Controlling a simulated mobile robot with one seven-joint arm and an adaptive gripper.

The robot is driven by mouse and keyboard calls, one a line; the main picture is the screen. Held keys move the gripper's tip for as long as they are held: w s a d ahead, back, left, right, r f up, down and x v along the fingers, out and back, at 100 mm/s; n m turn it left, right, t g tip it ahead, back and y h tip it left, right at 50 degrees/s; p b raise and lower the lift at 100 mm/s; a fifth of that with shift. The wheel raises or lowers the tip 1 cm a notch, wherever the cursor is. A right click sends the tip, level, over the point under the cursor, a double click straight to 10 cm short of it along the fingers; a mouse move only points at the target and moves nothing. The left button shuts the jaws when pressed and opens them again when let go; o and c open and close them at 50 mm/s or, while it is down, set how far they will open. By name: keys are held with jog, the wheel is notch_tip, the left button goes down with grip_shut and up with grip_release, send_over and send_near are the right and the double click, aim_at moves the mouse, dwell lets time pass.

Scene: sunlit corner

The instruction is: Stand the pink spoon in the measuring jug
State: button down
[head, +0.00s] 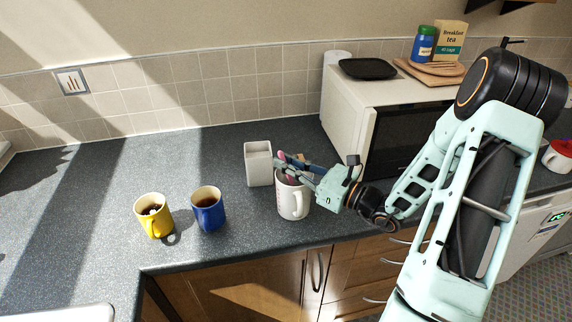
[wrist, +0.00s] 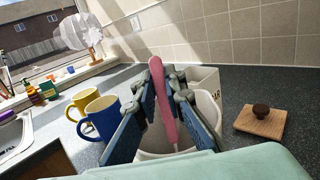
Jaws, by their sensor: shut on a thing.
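My gripper (head: 300,166) is above the white measuring jug (head: 291,204), reaching in from the right. In the wrist view the fingers (wrist: 168,100) are shut on the pink spoon (wrist: 163,98), which stands roughly upright between them. The spoon's lower part reaches down toward the mouth of the jug (wrist: 168,154); its lower end is hidden, so I cannot tell whether it touches the jug's bottom. In the head view only a small bit of the spoon (head: 281,156) shows behind the fingers. The jug stands upright near the counter's front edge, handle toward the front.
A white square pot (head: 258,163) stands just behind the jug. A blue mug (head: 208,212) and a yellow mug (head: 153,216) stand to the left. A microwave (head: 350,110) is behind on the right. A wooden board with a dark knob (wrist: 260,122) lies right in the wrist view.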

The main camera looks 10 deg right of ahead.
jog(key=shift+f, duration=0.3)
jog(key=shift+f, duration=0.1)
jog(key=c, duration=2)
grip_release()
jog(key=shift+r, duration=0.2)
jog(key=b+v, duration=0.1)
jog(key=v, duration=1.1)
jog(key=shift+s+b, duration=0.1)
jog(key=shift+b, duration=0.25)
jog(key=shift+a, duration=0.1)
